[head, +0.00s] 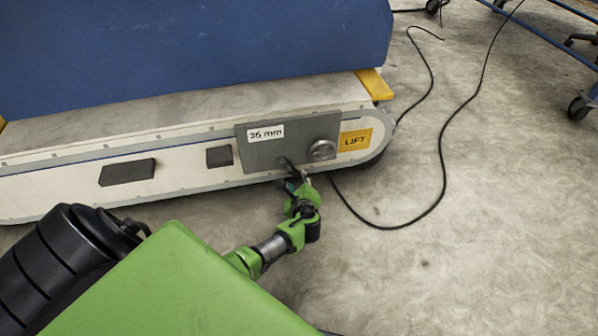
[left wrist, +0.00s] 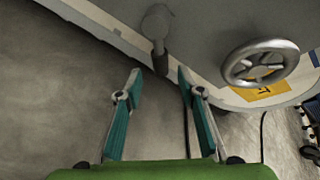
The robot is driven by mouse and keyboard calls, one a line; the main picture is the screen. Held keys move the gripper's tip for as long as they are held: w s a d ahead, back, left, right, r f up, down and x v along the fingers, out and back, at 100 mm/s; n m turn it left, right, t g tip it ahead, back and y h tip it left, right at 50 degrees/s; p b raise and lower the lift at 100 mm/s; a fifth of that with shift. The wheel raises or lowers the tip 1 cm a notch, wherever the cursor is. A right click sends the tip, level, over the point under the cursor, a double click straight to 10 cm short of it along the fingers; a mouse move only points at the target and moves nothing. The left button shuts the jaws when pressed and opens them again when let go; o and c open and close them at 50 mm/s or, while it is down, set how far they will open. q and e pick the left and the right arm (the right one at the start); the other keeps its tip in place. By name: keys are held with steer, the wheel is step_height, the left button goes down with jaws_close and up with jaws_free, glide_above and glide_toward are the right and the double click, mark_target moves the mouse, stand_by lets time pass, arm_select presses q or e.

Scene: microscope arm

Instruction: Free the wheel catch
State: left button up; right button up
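The wheel (head: 322,150) is a small silver handwheel on a grey panel (head: 262,152); it also shows in the left wrist view (left wrist: 260,62), right of my fingers. A dark lever, seemingly the wheel catch (head: 285,162), sits on the panel just left of the wheel. In the left wrist view the catch (left wrist: 158,30) hangs from a round pivot, its lower end beyond and roughly between my fingertips. My left gripper (left wrist: 158,82) is open, with two teal fingers apart and nothing held; contact with the catch cannot be told. My right gripper is not in view.
The panel is on a long white base with a yellow LIFT label (head: 355,140) and two dark blocks (head: 127,172). A blue body (head: 190,50) rises above. A black cable (head: 442,180) lies on the floor to the right. The concrete floor (head: 480,260) at lower right is clear.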

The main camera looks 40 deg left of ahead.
arm_select(q)
steer(key=v, duration=0.7)
steer(key=shift+s, duration=0.1)
stand_by(0.4)
